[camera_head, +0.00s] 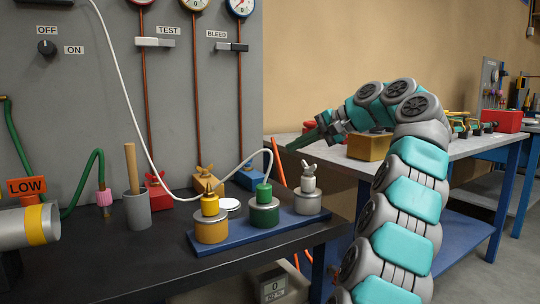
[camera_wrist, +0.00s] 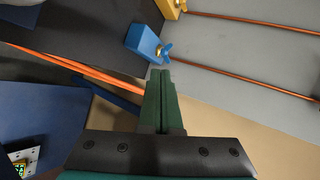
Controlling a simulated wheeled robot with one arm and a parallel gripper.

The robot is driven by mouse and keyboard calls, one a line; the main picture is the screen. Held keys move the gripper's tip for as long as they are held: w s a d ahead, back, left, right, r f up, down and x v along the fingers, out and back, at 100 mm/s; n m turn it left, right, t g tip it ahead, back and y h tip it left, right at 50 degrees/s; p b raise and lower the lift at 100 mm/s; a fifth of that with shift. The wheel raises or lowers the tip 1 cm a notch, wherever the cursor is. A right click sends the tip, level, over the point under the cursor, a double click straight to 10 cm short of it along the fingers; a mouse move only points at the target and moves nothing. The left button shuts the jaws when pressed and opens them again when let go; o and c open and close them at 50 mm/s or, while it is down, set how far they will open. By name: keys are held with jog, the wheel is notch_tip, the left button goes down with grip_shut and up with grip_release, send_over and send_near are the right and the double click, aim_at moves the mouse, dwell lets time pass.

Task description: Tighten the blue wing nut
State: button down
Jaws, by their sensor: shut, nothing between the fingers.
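The blue wing nut (camera_wrist: 166,50) shows in the wrist view on the side of a blue block (camera_wrist: 143,42), with a bit of brass at its middle. In the head view the blue block (camera_head: 251,179) sits at the back of the dark bench, at the foot of the right copper pipe. My gripper (camera_head: 291,147) is right of the block and higher, in front of the tan wall, with green fingers. In the wrist view its fingertips (camera_wrist: 160,72) are together and empty. They point toward the block and look close below the nut, but I cannot judge the gap in depth.
A blue tray (camera_head: 270,232) with several capped pots stands in front of the block. A white hose (camera_head: 118,75) and orange cables (camera_wrist: 85,70) run nearby. Yellow (camera_head: 207,184) and red (camera_head: 158,197) valve blocks are to the left. A grey table (camera_head: 350,163) stands behind my arm.

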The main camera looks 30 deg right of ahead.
jog(key=b, duration=0.3)
send_near(246, 162)
jog(key=f, duration=0.2)
jog(key=w+a+f, duration=0.1)
jog(key=shift+f, duration=0.15)
jog(key=w, duration=0.1)
jog(key=w+a, duration=0.1)
jog(key=shift+w+a, duration=0.25)
jog(key=shift+w, duration=0.15)
jog(key=shift+w+a, duration=0.3)
jog(key=shift+w, duration=0.05)
